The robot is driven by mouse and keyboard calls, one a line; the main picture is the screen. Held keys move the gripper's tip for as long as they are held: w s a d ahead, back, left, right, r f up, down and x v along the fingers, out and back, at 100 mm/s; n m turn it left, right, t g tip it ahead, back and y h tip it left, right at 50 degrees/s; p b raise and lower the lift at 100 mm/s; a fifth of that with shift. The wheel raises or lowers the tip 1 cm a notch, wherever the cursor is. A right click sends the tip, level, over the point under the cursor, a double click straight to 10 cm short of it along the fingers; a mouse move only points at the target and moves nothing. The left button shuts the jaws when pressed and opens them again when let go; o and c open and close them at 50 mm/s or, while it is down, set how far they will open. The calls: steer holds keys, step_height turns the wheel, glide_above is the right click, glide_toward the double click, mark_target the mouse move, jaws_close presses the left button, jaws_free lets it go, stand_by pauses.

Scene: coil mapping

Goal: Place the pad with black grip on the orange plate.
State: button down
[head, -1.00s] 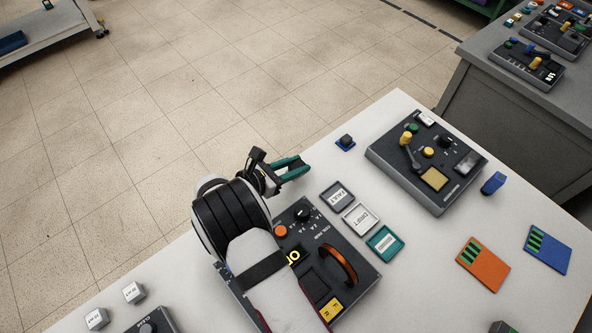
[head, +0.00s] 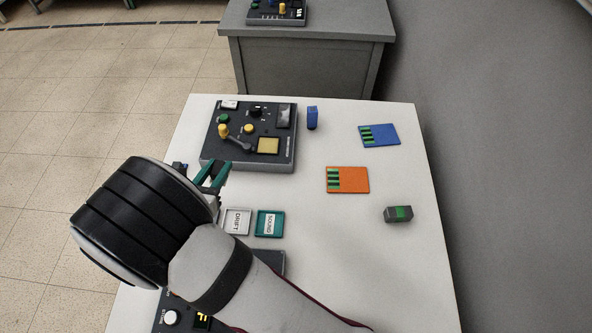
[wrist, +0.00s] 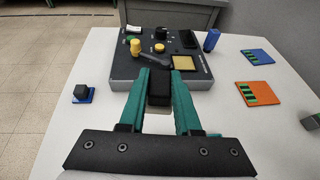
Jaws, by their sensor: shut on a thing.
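My gripper (wrist: 159,98) has teal fingers, shut on a black block-shaped grip (wrist: 158,88) between them. In the head view my gripper (head: 213,174) is at the near left of the control box, above the table. The orange plate (head: 352,180) lies flat on the table's right half, with green and dark stripes along its left edge. It also shows at the right of the wrist view (wrist: 268,93). My gripper is well left of it.
A blue pad with a dark block (wrist: 82,98) sits at the table's left. The control box (head: 275,165), blue block (head: 312,117), blue plate (head: 385,134), grey-green block (head: 398,214) and labelled trays (head: 268,224) stand around. Table around the orange plate is clear.

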steer(key=w+d+m+g+h, duration=0.1)
steer(key=w+d+m+h, duration=0.15)
steer(key=d, duration=0.75)
steer(key=w+d+m+h, duration=0.15)
steer(key=w+d, duration=0.25)
steer(key=d, duration=0.7)
steer(key=s+d+m+g+h, duration=0.2)
steer(key=d, duration=0.7)
steer(key=s+d+m+g+h, duration=0.1)
steer(key=s+d+m+h, duration=0.1)
steer(key=d, duration=0.7)
glide_above(346, 180)
step_height(346, 180, down, 6)
steer(key=shift+d+f, duration=0.15)
step_height(346, 180, down, 4)
steer(key=shift+f, duration=0.1)
steer(key=shift+f, duration=0.1)
steer(key=c, duration=0.6)
jaws_free()
